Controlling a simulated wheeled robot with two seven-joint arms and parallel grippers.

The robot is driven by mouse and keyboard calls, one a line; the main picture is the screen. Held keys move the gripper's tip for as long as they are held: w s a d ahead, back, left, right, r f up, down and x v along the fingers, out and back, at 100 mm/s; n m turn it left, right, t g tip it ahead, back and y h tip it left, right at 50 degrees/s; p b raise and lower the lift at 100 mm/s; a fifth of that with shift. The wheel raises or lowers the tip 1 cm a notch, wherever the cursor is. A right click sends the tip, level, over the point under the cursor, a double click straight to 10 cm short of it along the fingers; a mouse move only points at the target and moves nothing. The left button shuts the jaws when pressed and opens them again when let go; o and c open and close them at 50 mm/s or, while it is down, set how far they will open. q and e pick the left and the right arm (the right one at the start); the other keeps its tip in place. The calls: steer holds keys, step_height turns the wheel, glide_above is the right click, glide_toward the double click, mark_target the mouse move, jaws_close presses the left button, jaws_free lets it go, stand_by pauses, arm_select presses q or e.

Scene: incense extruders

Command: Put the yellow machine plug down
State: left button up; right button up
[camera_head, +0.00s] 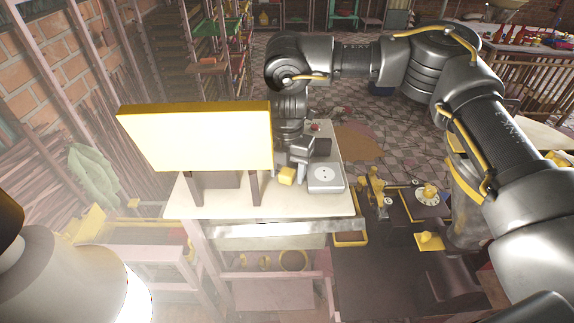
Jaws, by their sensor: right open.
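The yellow plug (286,176) is a small yellow block on the pale table, just left of a grey-white socket box (325,178) with a round socket face. My right gripper (300,165) reaches down from above, right by the plug. Its jaws are open, with a finger close to the plug; I cannot tell whether they touch. My left arm shows only in part at the lower left, and its gripper is out of view.
A large yellow panel (198,135) on dark legs stands on the pale table (215,209), left of the plug. A dark table (372,285) with black and yellow machine parts (428,240) is at the lower right. Stone floor lies behind.

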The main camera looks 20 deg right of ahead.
mark_target(287, 171)
steer(key=shift+r, duration=0.4)
step_height(287, 171, up, 12)
steer(key=b, duration=0.2)
steer(key=shift+r, duration=0.2)
